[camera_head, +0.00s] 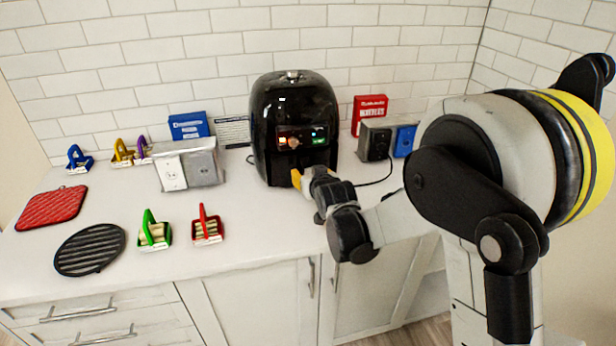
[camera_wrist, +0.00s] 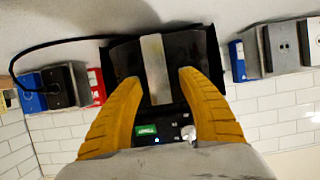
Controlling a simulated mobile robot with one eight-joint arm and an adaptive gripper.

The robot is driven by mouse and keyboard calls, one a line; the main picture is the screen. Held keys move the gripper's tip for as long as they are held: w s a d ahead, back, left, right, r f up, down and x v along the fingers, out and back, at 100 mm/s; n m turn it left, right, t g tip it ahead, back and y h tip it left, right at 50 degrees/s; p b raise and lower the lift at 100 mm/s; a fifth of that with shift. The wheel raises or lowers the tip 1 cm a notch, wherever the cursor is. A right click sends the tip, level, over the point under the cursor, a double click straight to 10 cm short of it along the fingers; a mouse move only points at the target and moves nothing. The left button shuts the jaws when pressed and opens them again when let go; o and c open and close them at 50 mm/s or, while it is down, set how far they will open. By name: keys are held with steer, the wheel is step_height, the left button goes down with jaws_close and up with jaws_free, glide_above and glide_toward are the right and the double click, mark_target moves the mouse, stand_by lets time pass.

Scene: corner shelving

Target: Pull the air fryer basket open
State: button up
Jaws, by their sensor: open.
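The black air fryer (camera_head: 294,120) stands upright on the white counter against the tiled wall. Its basket front is in the lower part and looks closed. In the wrist view, which is upside down, the pale bar of the basket handle (camera_wrist: 156,68) runs down the dark basket front (camera_wrist: 190,58). My gripper (camera_head: 300,178) is at the fryer's lower front. In the wrist view my gripper's yellow fingers (camera_wrist: 160,80) are apart, one on each side of the handle. I cannot tell whether either finger touches it. In the head view my gripper partly hides the basket front.
Outlet boxes stand left (camera_head: 189,163) and right (camera_head: 386,140) of the fryer. A red box (camera_head: 369,114) is behind at right. A green-handled holder (camera_head: 154,230), a red-handled holder (camera_head: 207,225), a black trivet (camera_head: 90,249) and a red mat (camera_head: 51,207) lie left. The counter before the fryer is mostly clear.

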steer(key=shift+w, duration=0.25)
jaws_close()
steer(key=shift+s, duration=0.1)
